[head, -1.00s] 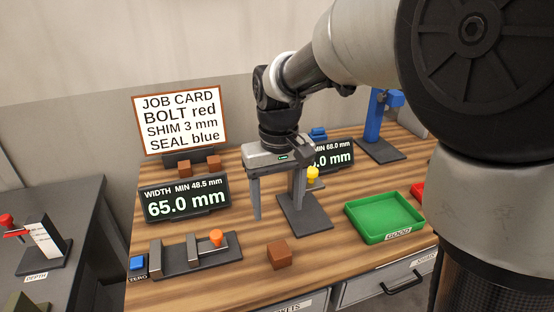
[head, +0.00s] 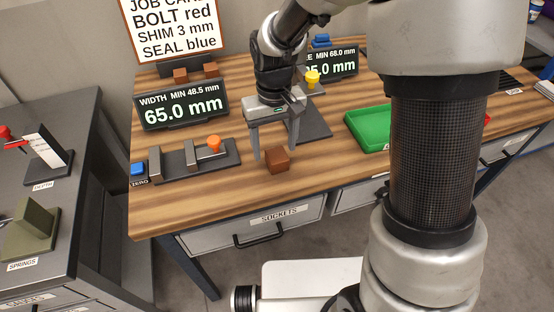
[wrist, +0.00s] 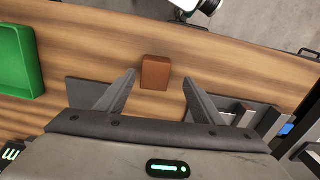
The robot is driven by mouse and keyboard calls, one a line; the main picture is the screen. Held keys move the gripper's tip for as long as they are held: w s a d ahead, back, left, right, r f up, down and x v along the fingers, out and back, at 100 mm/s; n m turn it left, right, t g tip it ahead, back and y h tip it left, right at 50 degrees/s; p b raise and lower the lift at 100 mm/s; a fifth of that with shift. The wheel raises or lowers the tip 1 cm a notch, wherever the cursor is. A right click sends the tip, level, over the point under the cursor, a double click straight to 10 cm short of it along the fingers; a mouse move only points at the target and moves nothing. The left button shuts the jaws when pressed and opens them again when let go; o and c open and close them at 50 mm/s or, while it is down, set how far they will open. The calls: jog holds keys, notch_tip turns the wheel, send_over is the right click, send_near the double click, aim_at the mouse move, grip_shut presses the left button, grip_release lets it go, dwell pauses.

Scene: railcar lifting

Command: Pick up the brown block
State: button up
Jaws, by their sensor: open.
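The brown block (head: 278,159) stands on the wooden bench near its front edge, in front of the width display. It also shows in the wrist view (wrist: 155,73), ahead of the fingers and roughly midway between their lines. My gripper (head: 275,153) is open and empty, with its fingers pointing down. In the head view its fingertips are close to the block, one at its left and one behind it. In the wrist view the gripper (wrist: 159,75) shows a gap between the fingertips and the block seems just beyond them. Whether a finger touches it I cannot tell.
A sliding gauge with an orange knob (head: 213,143) stands left of the block. A dark stand with a yellow knob (head: 312,77) is behind. A green tray (head: 369,132) lies at the right. Two more brown blocks (head: 181,75) (head: 211,70) sit below the job card.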

aim_at(277, 155)
jog(key=f, duration=0.5)
jog(key=shift+w+d+f, duration=0.1)
jog(key=shift+w+d, duration=0.15)
jog(key=shift+d, duration=0.1)
jog(key=c, duration=1.2)
